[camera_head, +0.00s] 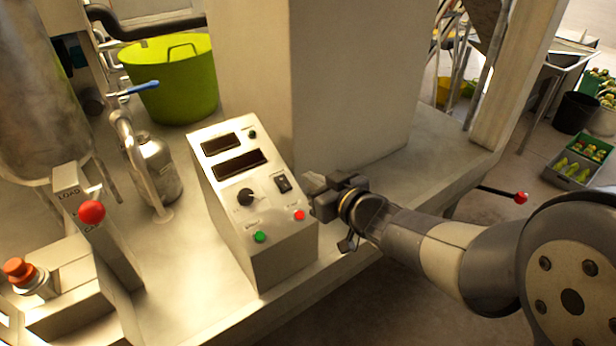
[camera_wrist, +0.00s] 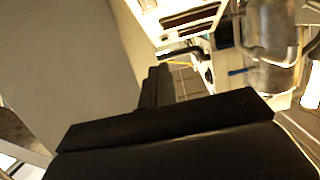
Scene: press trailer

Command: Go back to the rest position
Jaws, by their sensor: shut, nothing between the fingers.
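My gripper (camera_head: 316,186) is shut and empty. In the head view it is beside the right side of the control box, close to the rocker switch (camera_head: 283,184) and the red button (camera_head: 299,215); I cannot tell if it touches the box. The control box (camera_head: 222,195) has two dark displays, a black knob (camera_head: 245,197) and a green button (camera_head: 260,237). My arm reaches in from the right. In the wrist view the shut fingers (camera_wrist: 168,84) point toward the panel face, which shows at the top (camera_wrist: 160,22).
A red-knobbed lever (camera_head: 92,212) and an orange-red button (camera_head: 18,270) stand at the left. A green tub (camera_head: 175,80), a metal bottle (camera_head: 155,168) and a blue-handled valve (camera_head: 135,88) are behind. A large pale column (camera_head: 350,80) rises behind the box. Crates (camera_head: 575,165) lie at far right.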

